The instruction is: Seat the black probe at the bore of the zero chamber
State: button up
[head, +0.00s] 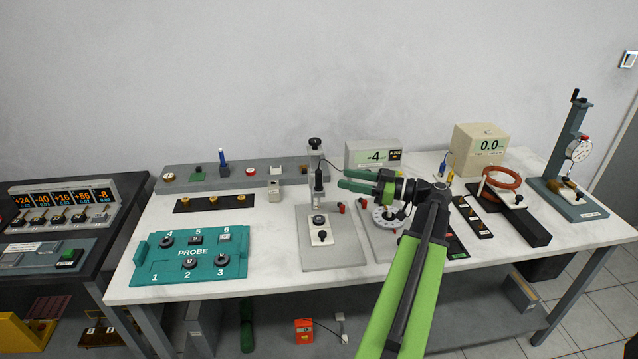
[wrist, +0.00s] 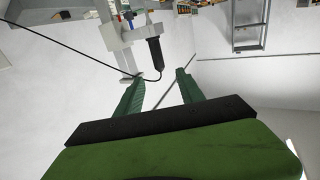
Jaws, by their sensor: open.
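A black probe (head: 318,182) hangs upright in a grey stand (head: 312,162) near the table's middle. In the wrist view the black probe (wrist: 155,54) shows beyond my fingers, with a thin black cable running from its end. My gripper (head: 343,180) is open and empty. Its green fingers point left at the stand, just right of the probe, and look apart from it. In the wrist view my gripper (wrist: 160,76) has a clear gap between its fingertips. A small pale grey block (head: 274,190) stands left of the stand; I cannot tell whether it is the zero chamber, and no bore is clear.
A teal PROBE tray (head: 240,262) with numbered places lies at the front left. A meter (head: 373,155) reading -4 stands behind my gripper. A beige box (head: 478,150), a copper ring (head: 502,183) and a dial-gauge stand (head: 572,175) are to the right.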

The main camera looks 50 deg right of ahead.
aim_at(319, 189)
jog(key=x, duration=1.2)
jog(key=shift+w, duration=0.3)
jog(key=shift+a, duration=0.1)
grip_shut()
